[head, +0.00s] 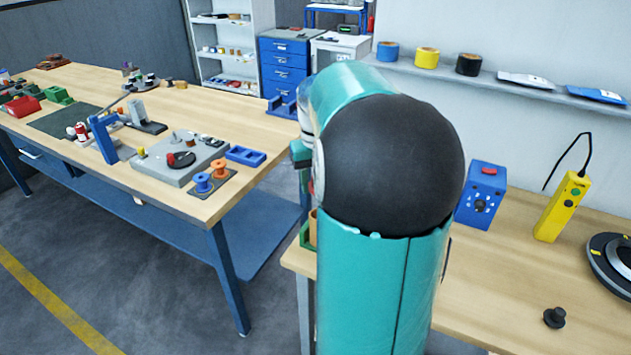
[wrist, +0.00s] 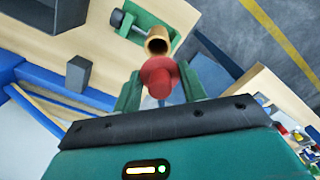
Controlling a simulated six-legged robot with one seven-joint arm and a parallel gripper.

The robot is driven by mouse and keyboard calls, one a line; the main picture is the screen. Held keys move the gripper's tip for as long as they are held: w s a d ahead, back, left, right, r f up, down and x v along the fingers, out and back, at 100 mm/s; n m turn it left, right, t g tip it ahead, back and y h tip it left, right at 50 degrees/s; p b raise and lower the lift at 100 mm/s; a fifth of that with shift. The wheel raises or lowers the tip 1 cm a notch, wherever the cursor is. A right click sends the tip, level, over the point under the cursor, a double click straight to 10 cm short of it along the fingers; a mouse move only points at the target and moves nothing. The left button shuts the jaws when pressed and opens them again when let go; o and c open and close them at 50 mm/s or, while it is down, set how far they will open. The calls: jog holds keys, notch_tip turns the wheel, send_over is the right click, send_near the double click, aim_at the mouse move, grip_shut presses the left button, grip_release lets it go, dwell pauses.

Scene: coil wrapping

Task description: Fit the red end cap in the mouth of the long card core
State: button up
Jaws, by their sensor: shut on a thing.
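The red end cap (wrist: 160,74) is held between the two green fingers of my gripper (wrist: 160,88) in the wrist view. The long card core (wrist: 158,41) is a tan tube just beyond the cap, with its open mouth turned toward it. The cap overlaps the near edge of the mouth in the picture; I cannot tell whether they touch. The core lies by a green holder (wrist: 128,30) with a dark clamp screw. In the head view my arm hides the gripper and cap, and only a sliver of the core (head: 312,228) shows.
In the head view, a blue control box (head: 481,195), a yellow pendant (head: 562,206) and a black knobbed piece (head: 554,317) stand on the right bench. In the wrist view a dark grey block (wrist: 78,73) stands left of the core. Open floor lies between the benches.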

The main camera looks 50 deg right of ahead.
jog(key=shift+s+d, duration=0.15)
jog(key=shift+s, duration=0.15)
jog(key=shift+w, duration=0.25)
jog(key=shift+s+f, duration=0.2)
jog(key=shift+f, duration=2.75)
jog(key=shift+w+f, duration=0.1)
jog(key=shift+f, duration=0.75)
jog(key=o, duration=1)
jog(key=shift+o, duration=0.2)
notch_tip(320, 180, up, 14)
jog(key=shift+f, duration=0.1)
